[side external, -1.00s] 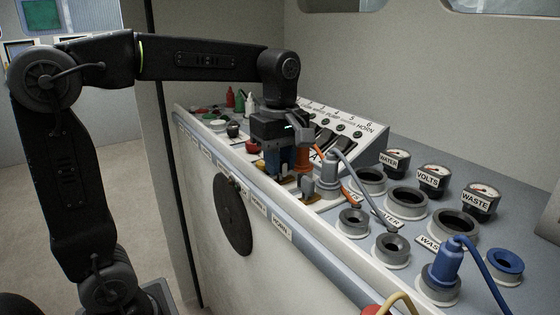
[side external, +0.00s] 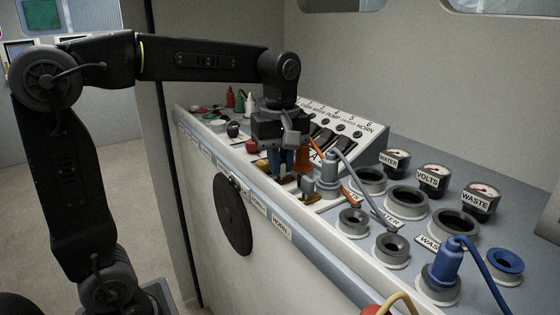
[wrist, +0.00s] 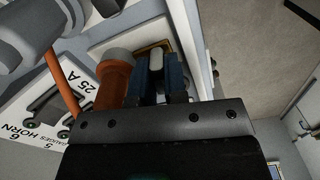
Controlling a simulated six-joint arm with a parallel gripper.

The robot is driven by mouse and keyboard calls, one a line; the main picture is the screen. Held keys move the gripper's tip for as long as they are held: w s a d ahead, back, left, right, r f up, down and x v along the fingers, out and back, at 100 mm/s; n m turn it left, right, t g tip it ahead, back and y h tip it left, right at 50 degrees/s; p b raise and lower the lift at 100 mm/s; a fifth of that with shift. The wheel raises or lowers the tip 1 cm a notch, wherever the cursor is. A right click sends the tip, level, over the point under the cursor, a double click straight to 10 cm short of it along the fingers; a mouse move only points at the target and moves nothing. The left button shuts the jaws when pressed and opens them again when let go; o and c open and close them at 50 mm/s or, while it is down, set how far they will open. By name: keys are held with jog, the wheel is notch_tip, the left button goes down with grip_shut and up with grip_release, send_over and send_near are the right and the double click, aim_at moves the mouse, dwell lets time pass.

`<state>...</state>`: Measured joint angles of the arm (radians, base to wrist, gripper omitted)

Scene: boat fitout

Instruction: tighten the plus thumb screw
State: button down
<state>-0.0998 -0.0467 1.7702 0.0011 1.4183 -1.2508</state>
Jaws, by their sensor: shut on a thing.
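My gripper (side external: 281,162) points down at the near edge of the console, left of the orange plug (side external: 303,160). In the wrist view its blue fingers (wrist: 155,75) are shut on a small pale, rounded piece (wrist: 155,60), which appears to be the plus thumb screw. A brass-coloured edge (wrist: 153,46) shows just beyond it. In the side view the fingers hide the screw, and I cannot read its plus mark or tell how far it is turned. The orange plug also shows in the wrist view (wrist: 115,78), close beside the fingers.
A grey plug (side external: 327,175) with a cable stands right of my gripper. The switch panel (side external: 350,140) rises behind. Round sockets (side external: 405,202), gauges (side external: 434,180) and a blue plug (side external: 447,265) fill the right. A black disc (side external: 233,215) is on the console's front face.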

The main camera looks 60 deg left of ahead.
jog(key=shift+m, duration=1.1)
jog(key=c, duration=1.4)
grip_release()
jog(key=shift+c, duration=0.2)
notch_tip(320, 180, up, 14)
jog(key=shift+o, duration=1.4)
jog(key=shift+w+a, duration=0.1)
jog(key=shift+a, duration=0.1)
notch_tip(320, 180, down, 14)
jog(key=shift+r, duration=0.1)
